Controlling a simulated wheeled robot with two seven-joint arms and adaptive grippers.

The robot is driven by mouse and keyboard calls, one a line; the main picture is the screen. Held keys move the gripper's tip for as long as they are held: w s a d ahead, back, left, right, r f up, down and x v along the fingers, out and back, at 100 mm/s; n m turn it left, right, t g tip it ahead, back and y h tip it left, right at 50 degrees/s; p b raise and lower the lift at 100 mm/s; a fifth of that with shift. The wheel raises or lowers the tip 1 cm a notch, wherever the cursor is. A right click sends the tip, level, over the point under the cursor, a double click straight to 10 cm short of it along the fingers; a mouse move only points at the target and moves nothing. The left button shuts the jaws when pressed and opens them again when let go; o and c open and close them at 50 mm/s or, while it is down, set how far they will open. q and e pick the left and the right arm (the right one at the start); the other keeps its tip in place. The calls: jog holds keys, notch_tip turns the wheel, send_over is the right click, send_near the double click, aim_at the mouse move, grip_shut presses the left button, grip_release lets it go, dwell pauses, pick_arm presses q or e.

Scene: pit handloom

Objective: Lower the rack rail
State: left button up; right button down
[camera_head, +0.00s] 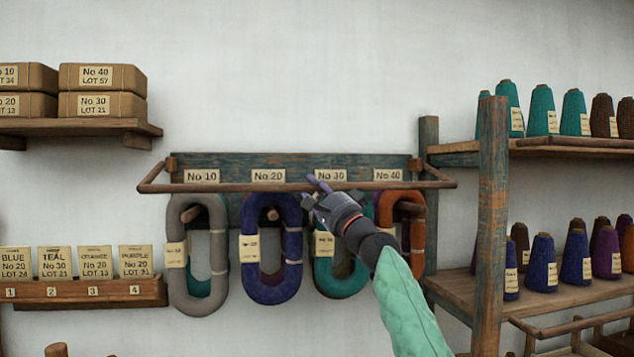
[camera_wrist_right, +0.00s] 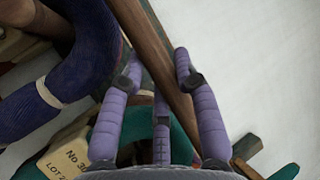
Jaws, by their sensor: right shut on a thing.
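The rack rail (camera_head: 225,187) is a thin brown wooden bar. It runs level across the front of the blue-green wall rack (camera_head: 235,163), in front of the labels No 10 to No 40. My right gripper (camera_head: 320,184) is at the rail, a little right of its middle, below the No 30 label. In the right wrist view the rail (camera_wrist_right: 150,40) passes between the purple fingers (camera_wrist_right: 158,72), which are shut on it. The gripper and arm hide part of the teal skein and rail. My left gripper is not in view.
Grey (camera_head: 205,255), blue (camera_head: 272,250), teal (camera_head: 338,280) and orange (camera_head: 416,222) skeins hang below the rail. A wooden post (camera_head: 490,230) and shelves of yarn cones stand right. A shelf with boxes (camera_head: 102,92) is at left, above a card holder (camera_head: 90,292).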

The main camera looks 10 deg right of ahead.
jog(key=shift+w+f, duration=0.5)
jog(key=shift+f, duration=0.3)
